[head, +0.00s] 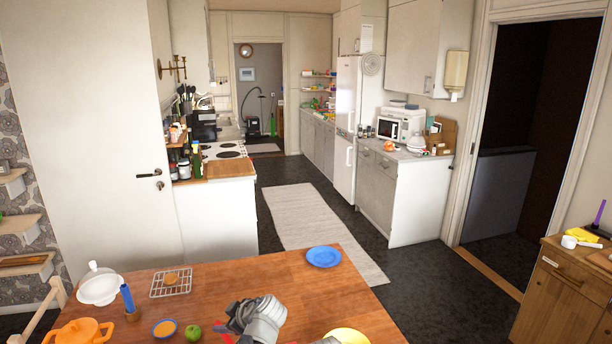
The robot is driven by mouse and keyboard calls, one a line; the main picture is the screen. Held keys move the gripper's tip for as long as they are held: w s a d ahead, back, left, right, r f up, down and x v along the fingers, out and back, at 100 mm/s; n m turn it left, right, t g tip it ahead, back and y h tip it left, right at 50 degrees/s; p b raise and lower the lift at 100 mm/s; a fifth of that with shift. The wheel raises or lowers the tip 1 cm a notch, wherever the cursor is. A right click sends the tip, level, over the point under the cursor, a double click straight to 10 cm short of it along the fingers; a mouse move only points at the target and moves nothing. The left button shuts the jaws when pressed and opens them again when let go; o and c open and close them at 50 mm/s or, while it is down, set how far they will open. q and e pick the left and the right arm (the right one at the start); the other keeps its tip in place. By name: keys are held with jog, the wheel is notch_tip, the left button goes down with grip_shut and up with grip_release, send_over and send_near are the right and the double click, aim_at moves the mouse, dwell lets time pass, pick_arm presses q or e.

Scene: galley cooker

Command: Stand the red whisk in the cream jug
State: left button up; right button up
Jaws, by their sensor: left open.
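My left gripper (243,318) is low over the front of the wooden table, to the right of a green apple. It is open, and I see nothing between its fingers. A bit of red (224,339) shows beside and below it at the bottom edge; I cannot tell whether it is the red whisk. I cannot make out a cream jug; the gripper and the frame edge hide part of the table. My right gripper is not clearly in view.
The table (215,280) holds a white lidded pot (98,288), an orange pot (80,332), a blue upright object (127,298), a wire rack (171,283), a small orange dish (164,328), the apple (193,332), a blue plate (324,256) and a yellow dish (346,336). Its middle is clear.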

pick_arm(q)
jog(key=p+v, duration=0.4)
jog(key=v, duration=0.3)
jog(key=shift+s+d+r, duration=0.1)
jog(key=s+d+f+m+g+h, duration=0.3)
jog(key=s+d+f+m, duration=0.1)
jog(key=s+m, duration=0.5)
jog(key=s+d+f+m+g+h, duration=0.3)
jog(key=s+d+f+m+h, duration=0.1)
jog(key=s+d+m, duration=0.3)
jog(key=s+m, duration=0.2)
jog(key=shift+s+f+g, duration=0.25)
jog(key=shift+s+g, duration=0.05)
dwell(1.2)
